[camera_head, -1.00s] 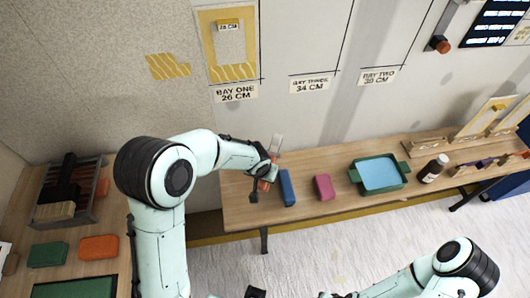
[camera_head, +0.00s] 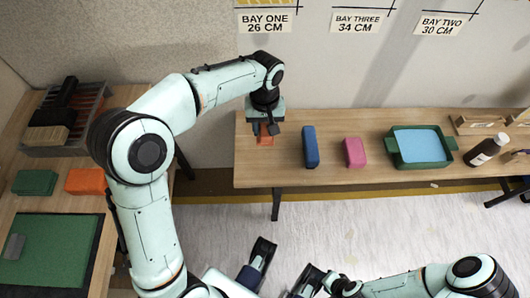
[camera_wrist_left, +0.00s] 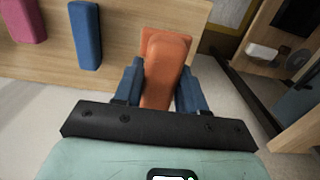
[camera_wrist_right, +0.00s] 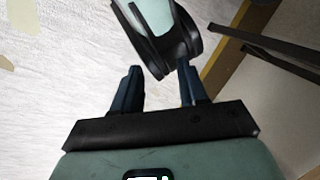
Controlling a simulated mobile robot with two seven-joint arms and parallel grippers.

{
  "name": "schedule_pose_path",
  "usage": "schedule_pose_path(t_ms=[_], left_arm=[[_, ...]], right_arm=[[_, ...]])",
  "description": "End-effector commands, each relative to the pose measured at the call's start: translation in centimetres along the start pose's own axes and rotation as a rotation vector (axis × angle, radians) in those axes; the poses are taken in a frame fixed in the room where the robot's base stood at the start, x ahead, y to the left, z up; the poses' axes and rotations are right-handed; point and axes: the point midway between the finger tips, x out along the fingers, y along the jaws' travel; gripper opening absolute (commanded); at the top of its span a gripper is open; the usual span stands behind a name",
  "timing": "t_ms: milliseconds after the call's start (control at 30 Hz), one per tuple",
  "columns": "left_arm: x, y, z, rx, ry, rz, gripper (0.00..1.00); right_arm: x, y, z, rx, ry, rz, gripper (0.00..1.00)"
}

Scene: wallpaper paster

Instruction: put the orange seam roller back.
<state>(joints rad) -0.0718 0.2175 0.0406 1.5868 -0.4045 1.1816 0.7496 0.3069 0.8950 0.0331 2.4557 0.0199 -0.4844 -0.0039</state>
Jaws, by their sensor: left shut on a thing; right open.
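My left gripper (camera_head: 264,126) points down over the left end of the long wooden table. It is shut on the orange seam roller (camera_wrist_left: 160,80). In the left wrist view the roller's tapered orange body sits between the two blue fingers, and its wider far end is over the table top. In the head view only a small orange part (camera_head: 265,140) shows under the gripper. I cannot tell whether it touches the table. My right gripper (camera_wrist_right: 160,88) is open, with nothing gripped between its fingers, low above the pale floor.
On the long table (camera_head: 283,172), a blue block (camera_head: 310,147), a pink block (camera_head: 355,152), a green tray (camera_head: 445,157) and a dark bottle (camera_head: 486,149) stand right of the roller. A side table at left holds a crate (camera_head: 70,150), a green block (camera_head: 36,182) and an orange block (camera_head: 86,181).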

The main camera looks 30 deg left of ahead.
Motion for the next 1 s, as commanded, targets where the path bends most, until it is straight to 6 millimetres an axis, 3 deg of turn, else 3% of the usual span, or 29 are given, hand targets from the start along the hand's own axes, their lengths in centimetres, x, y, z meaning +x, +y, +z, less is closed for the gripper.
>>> schedule_pose_path(t_ms=[233,367,1000], left_arm=[[0.0,0.0,0.0,0.000,0.001,0.001,0.01],[1.2,0.0,0.0,0.001,0.000,-0.001,0.01],[16.8,0.0,0.0,0.001,-0.002,-0.002,0.01]], right_arm=[[-0.1,0.0,0.0,0.000,0.001,0.000,0.43],[0.3,0.1,-0.4,0.001,0.011,0.001,0.43],[4.2,1.9,-7.4,0.016,0.200,0.012,0.43]])
